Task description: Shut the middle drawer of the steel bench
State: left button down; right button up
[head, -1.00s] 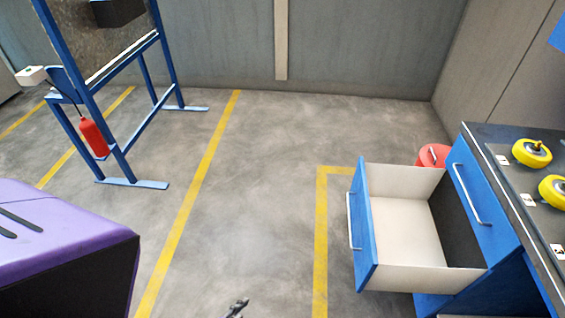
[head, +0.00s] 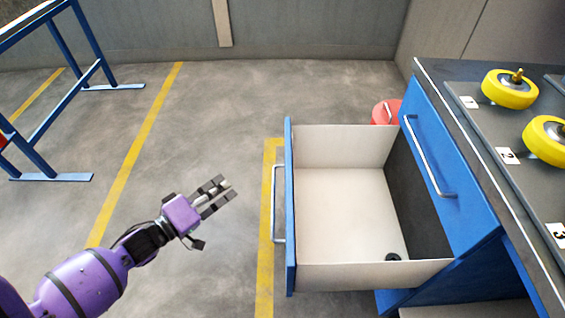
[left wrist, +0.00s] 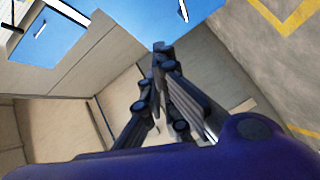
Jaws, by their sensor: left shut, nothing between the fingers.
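The open drawer (head: 340,205) of the steel bench sticks out far to the left in the head view, below a shut upper drawer. Its blue front (head: 290,215) carries a long pale handle (head: 277,204) facing my left gripper. My left gripper (head: 228,187) is shut and empty, to the left of the handle and apart from it, fingers pointing toward the drawer front. Its dark fingers also show in the left wrist view (left wrist: 160,50); blue panels lie at upper left there. My right gripper is in neither view.
The bench top (head: 480,150) at right holds yellow wheels (head: 510,89) beside number tags. A small dark round thing (head: 392,257) lies in the drawer. A red round object (head: 385,111) stands behind it. A blue frame (head: 70,60) stands at far left. Floor left of the drawer is clear.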

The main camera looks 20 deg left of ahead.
pick_arm(q)
jog(key=w+d+r+n+h, duration=0.1)
jog(key=w+d+n, duration=0.3)
jog(key=w+d, duration=0.5)
jog(key=shift+d+r+t, duration=0.3)
jog(key=shift+d+r, duration=0.1)
jog(key=shift+r, duration=0.05)
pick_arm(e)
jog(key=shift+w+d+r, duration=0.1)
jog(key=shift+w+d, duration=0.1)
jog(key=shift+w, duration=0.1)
pick_arm(q)
jog(key=shift+w, duration=0.1)
